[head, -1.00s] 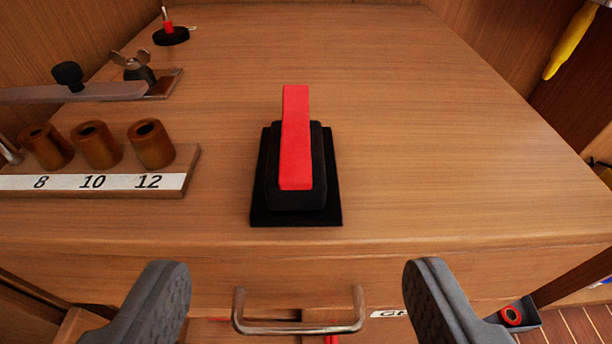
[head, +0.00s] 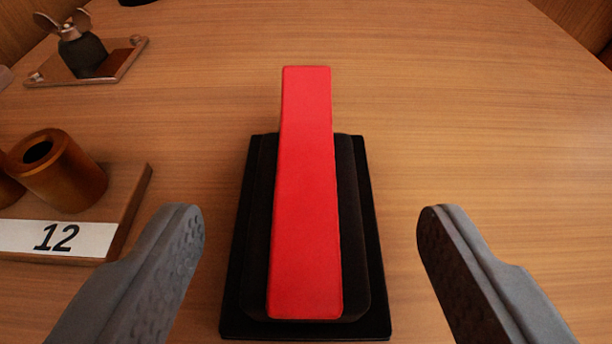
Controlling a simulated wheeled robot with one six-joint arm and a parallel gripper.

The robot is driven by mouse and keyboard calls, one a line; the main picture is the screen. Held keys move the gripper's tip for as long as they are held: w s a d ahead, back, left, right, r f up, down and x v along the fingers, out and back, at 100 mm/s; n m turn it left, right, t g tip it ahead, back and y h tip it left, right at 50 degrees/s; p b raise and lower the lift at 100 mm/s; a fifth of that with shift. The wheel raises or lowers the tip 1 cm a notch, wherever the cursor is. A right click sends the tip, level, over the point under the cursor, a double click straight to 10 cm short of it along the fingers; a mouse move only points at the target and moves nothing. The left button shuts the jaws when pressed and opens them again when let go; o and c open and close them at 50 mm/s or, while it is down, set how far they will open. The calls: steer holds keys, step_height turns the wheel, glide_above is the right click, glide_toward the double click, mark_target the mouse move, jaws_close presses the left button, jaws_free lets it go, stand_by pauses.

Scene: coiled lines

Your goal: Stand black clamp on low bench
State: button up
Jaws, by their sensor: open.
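The black clamp (head: 357,215) stands upright on the wooden bench top (head: 455,110). It has a flat black base and a long red lever (head: 306,200) on top that runs away from me. My gripper (head: 310,235) is open, with one grey finger to the left of the clamp and one to the right. Neither finger touches it; there is a clear gap on both sides. The lower ends of the fingers run out of the picture.
At the left is a wooden block with a label 12 (head: 60,237) and brown cylinders (head: 62,172). Behind it a wing-nut fitting (head: 82,50) sits on a small plate. The bench top to the right and behind the clamp is clear.

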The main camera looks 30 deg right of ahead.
steer(key=shift+x, duration=2.65)
steer(key=shift+w+r, duration=0.1)
steer(key=shift+r, duration=0.05)
jaws_close()
